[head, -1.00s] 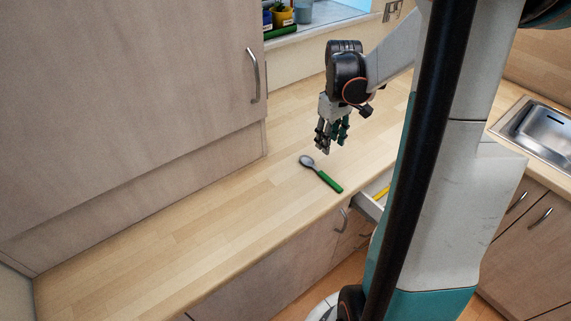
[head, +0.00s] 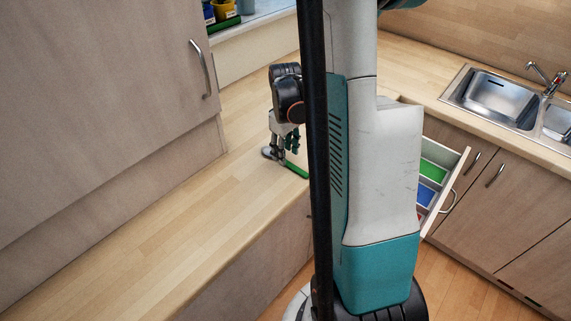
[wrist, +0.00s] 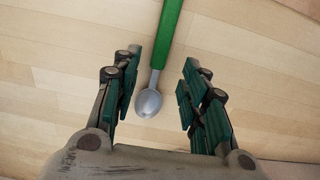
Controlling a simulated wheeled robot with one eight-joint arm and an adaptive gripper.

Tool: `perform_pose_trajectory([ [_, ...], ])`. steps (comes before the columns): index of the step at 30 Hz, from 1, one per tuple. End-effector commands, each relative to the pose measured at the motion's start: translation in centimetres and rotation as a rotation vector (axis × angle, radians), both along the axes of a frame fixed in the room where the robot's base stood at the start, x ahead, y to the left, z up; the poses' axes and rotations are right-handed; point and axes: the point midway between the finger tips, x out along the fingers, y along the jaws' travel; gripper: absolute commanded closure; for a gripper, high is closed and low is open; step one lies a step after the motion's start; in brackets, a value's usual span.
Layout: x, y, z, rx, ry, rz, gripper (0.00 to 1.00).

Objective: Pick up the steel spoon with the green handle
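The steel spoon with the green handle (wrist: 168,38) lies on the wooden counter. In the wrist view its grey bowl is nearest my gripper and the green handle runs up out of the frame. My gripper (wrist: 158,84) is open, with one finger on each side of the spoon's neck and bowl, and clear gaps between. In the head view my gripper (head: 283,155) is low over the counter at the spoon. The green handle (head: 296,171) shows to its right, and the fingers partly hide the bowl.
The wooden counter (head: 190,200) is clear around the spoon. A tall cabinet (head: 90,110) stands at the left. An open drawer (head: 459,172) with coloured compartments sticks out at the right, below the sink (head: 497,98). Pots (head: 222,10) stand on the windowsill.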

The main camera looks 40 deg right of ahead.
Motion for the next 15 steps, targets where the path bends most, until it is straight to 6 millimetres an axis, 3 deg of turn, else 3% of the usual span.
perform_pose_trajectory([
  [6, 0.1, -0.2, -3.2, 0.0, 0.0, 0.0, 0.6],
  [13, 0.1, -0.2, -3.4, 0.0, 0.0, 0.0, 0.6],
  [14, 0.1, -0.2, -3.4, 0.0, 0.0, 0.0, 0.62],
  [15, 0.1, -0.2, -3.4, 0.0, 0.0, 0.0, 0.71],
])
